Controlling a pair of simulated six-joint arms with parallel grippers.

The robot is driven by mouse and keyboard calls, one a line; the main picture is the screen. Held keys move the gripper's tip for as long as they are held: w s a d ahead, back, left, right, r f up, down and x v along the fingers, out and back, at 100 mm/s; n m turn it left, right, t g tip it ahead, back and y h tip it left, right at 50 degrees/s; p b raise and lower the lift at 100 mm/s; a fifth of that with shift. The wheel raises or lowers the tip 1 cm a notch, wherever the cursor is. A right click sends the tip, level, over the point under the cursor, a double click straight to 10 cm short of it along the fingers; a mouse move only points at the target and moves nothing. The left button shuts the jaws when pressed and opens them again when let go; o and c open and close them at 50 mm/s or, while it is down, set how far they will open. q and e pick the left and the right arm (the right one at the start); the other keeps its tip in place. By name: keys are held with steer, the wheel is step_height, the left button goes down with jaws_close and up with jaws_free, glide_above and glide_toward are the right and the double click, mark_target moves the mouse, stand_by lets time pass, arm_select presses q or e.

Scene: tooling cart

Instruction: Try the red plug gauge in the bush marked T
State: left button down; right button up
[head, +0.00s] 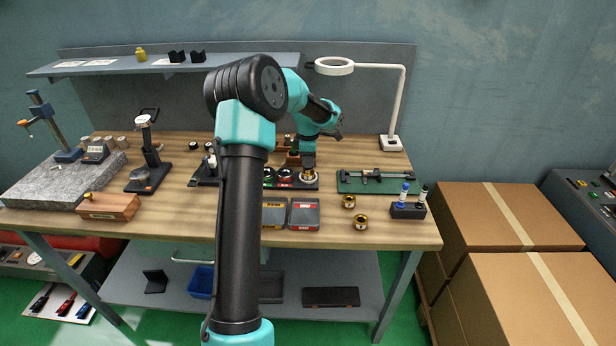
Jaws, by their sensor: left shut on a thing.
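My left gripper (308,172) is shut and points straight down over the right end of a dark block on the bench. What it holds is almost wholly hidden by the jaws, and I cannot make out its colour; no red plug gauge stands in view elsewhere. A pale, brassy ring-shaped bush (311,183) sits in that block right under the jaws. Whether the held thing is inside it or just above it, I cannot tell. Two loose brass bushes, one farther (349,202) and one nearer (361,222), lie on the bench. Any letter marks are too small to read. My right gripper is out of view.
Two shallow bins (304,214) stand in front of the block. A ring lamp (334,66) rises behind. My arm hides the bench centre.

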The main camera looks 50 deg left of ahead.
arm_select(q)
steer(key=shift+r, duration=1.6)
stand_by(0.7)
steer(key=shift+r, duration=2.35)
